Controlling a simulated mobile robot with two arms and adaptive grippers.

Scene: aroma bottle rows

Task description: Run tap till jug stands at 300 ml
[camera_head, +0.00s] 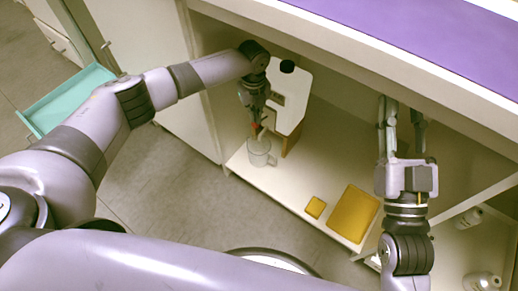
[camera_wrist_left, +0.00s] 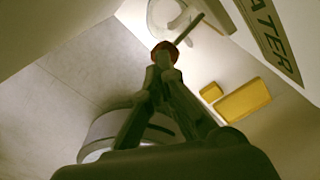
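A white water dispenser (camera_head: 292,88) with a black cap stands on the shelf; its lettering ends in "ATER" in the left wrist view (camera_wrist_left: 270,38). Its tap has a red handle (camera_wrist_left: 165,47), small in the head view. A clear jug (camera_head: 259,153) stands upright below the tap at the shelf's front edge; it is partly visible in the wrist view (camera_wrist_left: 172,14). Its water level and marks cannot be read. My left gripper (camera_head: 257,117) is at the tap, its fingertips closed together at the red handle. My right gripper (camera_head: 402,108) is open and empty.
A large yellow block (camera_head: 353,213) and a small yellow one (camera_head: 315,207) lie on the shelf (camera_head: 283,183) right of the jug. White bottles (camera_head: 468,218) lie at lower right. A purple surface (camera_head: 420,40) is above. A teal drawer (camera_head: 70,100) stands open at left.

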